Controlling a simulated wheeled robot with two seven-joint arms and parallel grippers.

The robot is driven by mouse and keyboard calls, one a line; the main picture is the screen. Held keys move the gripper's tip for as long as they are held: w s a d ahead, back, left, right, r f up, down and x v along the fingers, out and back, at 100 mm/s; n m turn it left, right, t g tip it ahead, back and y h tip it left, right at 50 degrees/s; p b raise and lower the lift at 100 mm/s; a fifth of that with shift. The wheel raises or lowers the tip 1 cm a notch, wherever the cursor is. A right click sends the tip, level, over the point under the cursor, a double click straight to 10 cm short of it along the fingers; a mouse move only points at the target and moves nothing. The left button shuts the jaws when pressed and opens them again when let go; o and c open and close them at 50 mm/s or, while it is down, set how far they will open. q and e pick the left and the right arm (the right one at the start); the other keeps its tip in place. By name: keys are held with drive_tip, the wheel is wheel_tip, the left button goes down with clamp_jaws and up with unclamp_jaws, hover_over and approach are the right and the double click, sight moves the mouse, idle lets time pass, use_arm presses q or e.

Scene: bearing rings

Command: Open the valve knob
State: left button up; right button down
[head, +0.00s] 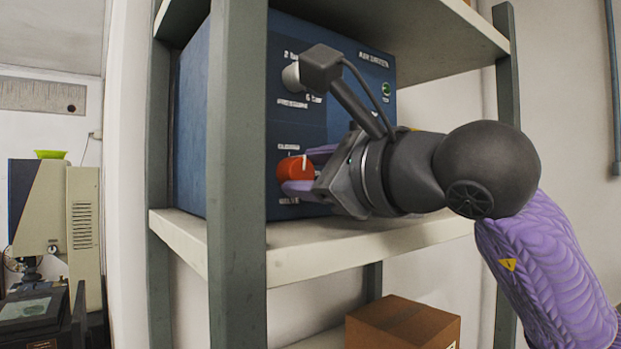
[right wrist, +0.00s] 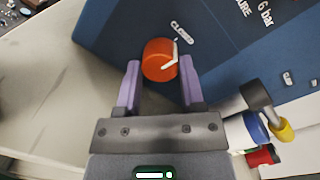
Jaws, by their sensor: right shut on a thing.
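The valve knob (head: 290,170) is a round orange-red knob with a white pointer line, low on the front of a blue box (head: 190,120). A label that seems to read "CLOSED" is printed above it. My right gripper (head: 303,171) has its purple fingers on either side of the knob, shut on it. In the right wrist view the knob (right wrist: 158,60) sits between the fingertips, its white line showing on the face. The knob's right part is partly hidden by the gripper in the head view. My left gripper is in neither view.
The box stands on a cream shelf (head: 350,242) between grey-green posts (head: 235,180); one post is just left of the knob. A second, pale knob (head: 292,77) is higher on the panel. Coloured fittings (right wrist: 262,135) show right of my gripper. A cardboard box (head: 400,325) is below.

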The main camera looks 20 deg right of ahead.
drive_tip(key=m+b, duration=0.2)
drive_tip(key=m, duration=0.1)
drive_tip(key=shift+f+m, duration=0.2)
drive_tip(key=shift+m, duration=0.1)
drive_tip(key=m+b, duration=0.3)
drive_tip(key=m, duration=0.1)
drive_tip(key=shift+m+t, duration=0.3)
drive_tip(key=shift+t, duration=0.1)
drive_tip(key=m+b, duration=0.2)
drive_tip(key=m, duration=0.2)
drive_tip(key=shift+m, duration=0.4)
drive_tip(key=m+h+b, duration=0.1)
drive_tip(key=m, duration=0.3)
drive_tip(key=shift+r, duration=0.1)
drive_tip(key=shift+b, duration=0.3)
drive_tip(key=shift+m, duration=0.4)
drive_tip(key=shift+c, duration=1)
unclamp_jaws()
